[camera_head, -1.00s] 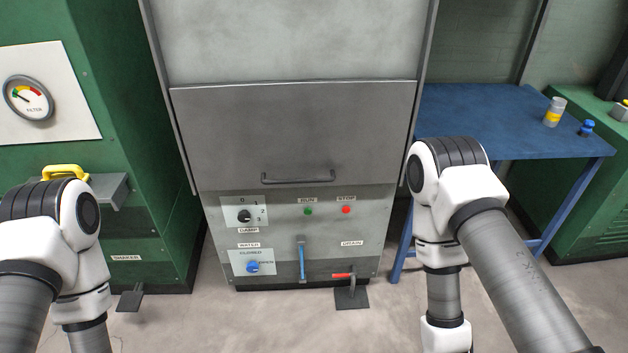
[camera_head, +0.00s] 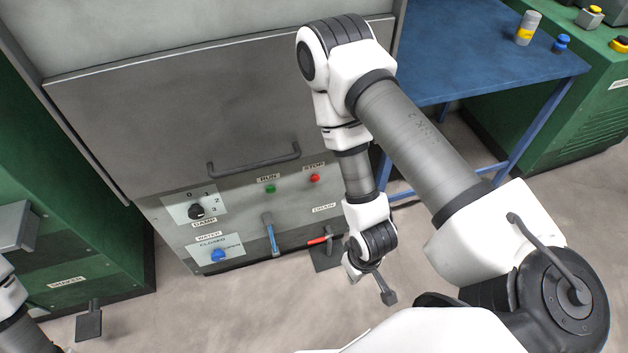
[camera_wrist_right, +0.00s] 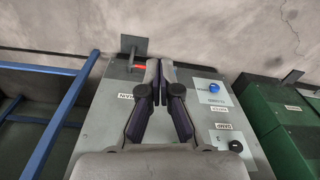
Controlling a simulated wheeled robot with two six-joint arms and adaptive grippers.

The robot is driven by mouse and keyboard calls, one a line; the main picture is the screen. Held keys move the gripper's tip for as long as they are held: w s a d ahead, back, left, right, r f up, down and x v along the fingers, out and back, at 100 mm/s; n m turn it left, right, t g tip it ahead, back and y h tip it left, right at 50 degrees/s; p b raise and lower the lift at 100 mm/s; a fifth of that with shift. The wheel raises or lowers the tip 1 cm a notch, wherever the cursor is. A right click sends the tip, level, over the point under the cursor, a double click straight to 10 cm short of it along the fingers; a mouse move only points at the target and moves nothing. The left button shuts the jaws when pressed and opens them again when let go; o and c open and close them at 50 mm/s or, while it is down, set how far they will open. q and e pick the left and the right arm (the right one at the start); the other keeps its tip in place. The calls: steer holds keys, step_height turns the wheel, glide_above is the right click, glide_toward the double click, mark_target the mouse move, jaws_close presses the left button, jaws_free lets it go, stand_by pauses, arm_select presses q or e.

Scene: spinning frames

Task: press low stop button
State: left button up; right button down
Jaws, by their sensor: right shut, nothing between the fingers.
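The red stop button (camera_head: 315,178) sits under its STOP label on the grey machine's lower panel (camera_head: 150,212), right of the green run button (camera_head: 270,188). It is in plain sight in the head view, just left of my right forearm. In the right wrist view I cannot make it out; my gripper covers the middle of the panel. My right gripper (camera_wrist_right: 159,66) is shut and empty, its fingers together in front of the panel. In the head view my right wrist is low, right of the drain lever, apart from the button. My left gripper is out of view.
A red-handled drain lever (camera_head: 318,241), a blue lever (camera_head: 271,235), a blue water knob (camera_head: 218,255) and a black damp knob (camera_head: 196,211) are on the panel. A grey handle (camera_head: 254,162) juts out above. A blue table (camera_head: 455,50) stands right.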

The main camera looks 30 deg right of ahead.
mark_target(315, 178)
steer(key=w+d+f+n+t+b, duration=0.1)
steer(key=w+d+f+t+b, duration=0.15)
steer(key=w+f+b, duration=0.35)
steer(key=w+d+f+n+t+b, duration=0.1)
steer(key=w+f+n+t+b, duration=0.15)
steer(key=w+b, duration=0.45)
steer(key=w+d+n+t+b, duration=0.1)
steer(key=w+d+t+b, duration=0.2)
steer(key=w+b, duration=0.3)
steer(key=shift+w+d+r+t+y, duration=0.3)
steer(key=shift+w+d+r+t, duration=0.1)
steer(key=shift+w, duration=0.5)
steer(key=shift+w, duration=0.1)
steer(key=w+d+b, duration=0.2)
steer(key=w, duration=0.6)
steer(key=shift+w, duration=0.2)
steer(key=shift+w, duration=0.1)
